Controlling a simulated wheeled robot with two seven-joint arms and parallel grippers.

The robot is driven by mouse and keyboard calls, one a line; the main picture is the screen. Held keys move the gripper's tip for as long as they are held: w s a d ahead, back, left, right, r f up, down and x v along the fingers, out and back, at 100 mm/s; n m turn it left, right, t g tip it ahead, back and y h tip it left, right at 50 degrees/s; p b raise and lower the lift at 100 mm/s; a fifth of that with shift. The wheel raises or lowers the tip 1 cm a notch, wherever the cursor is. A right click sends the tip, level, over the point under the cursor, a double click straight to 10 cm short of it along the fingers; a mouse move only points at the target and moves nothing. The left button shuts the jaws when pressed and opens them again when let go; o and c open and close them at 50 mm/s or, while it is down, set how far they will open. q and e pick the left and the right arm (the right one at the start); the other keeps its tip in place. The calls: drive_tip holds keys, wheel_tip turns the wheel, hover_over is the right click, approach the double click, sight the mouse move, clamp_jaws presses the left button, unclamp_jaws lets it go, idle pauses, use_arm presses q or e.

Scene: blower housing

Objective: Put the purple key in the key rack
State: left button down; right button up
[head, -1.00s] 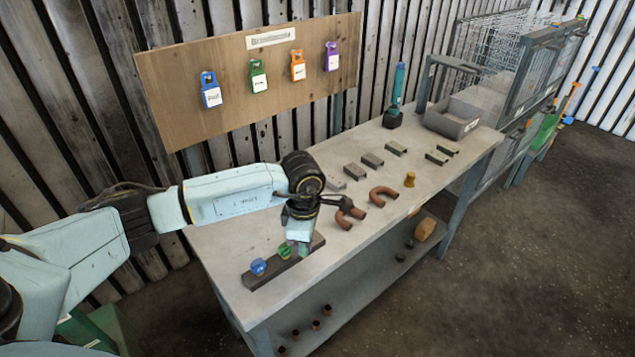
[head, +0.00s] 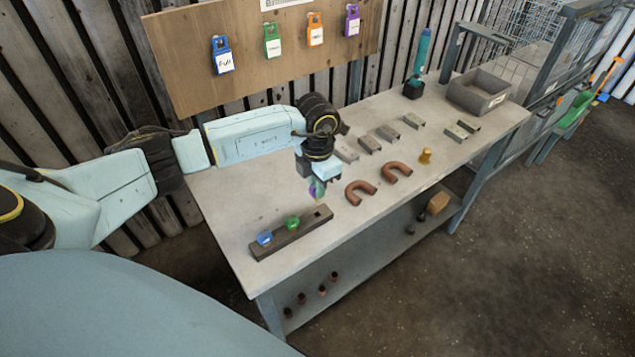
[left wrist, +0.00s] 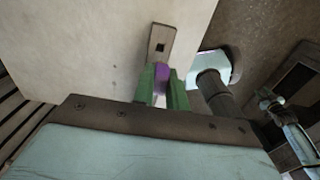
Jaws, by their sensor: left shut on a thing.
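My left gripper (head: 317,188) is shut on the purple key (head: 315,192). It holds the key above the table, close to the right end of the key rack. In the left wrist view the purple key (left wrist: 161,74) shows between the green fingers; its lower part is hidden. The key rack (head: 272,246) is a long dark bar on the table. A blue key (head: 264,237) and a green key (head: 292,222) stand in it. Beyond the purple key, the left wrist view shows the rack's end (left wrist: 163,33) with a dark square hole.
Two brown U-shaped pipes (head: 360,192) lie right of the rack, with several grey blocks (head: 387,133) behind. A grey bin (head: 478,92) and a teal tool (head: 420,62) stand farther back. A wooden board (head: 182,82) with several coloured tags hangs behind the table.

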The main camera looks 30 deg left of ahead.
sight(317, 201)
use_arm(q)
drive_tip(key=shift+f+b, duration=2.5)
drive_tip(key=shift+f, duration=1)
drive_tip(key=shift+f, duration=0.1)
drive_tip(key=c, duration=1.3)
unclamp_jaws()
drive_tip(key=shift+c, duration=0.2)
wheel_tip(317, 201, up, 13)
drive_tip(key=shift+r+b, duration=0.2)
drive_tip(key=shift+b, duration=0.25)
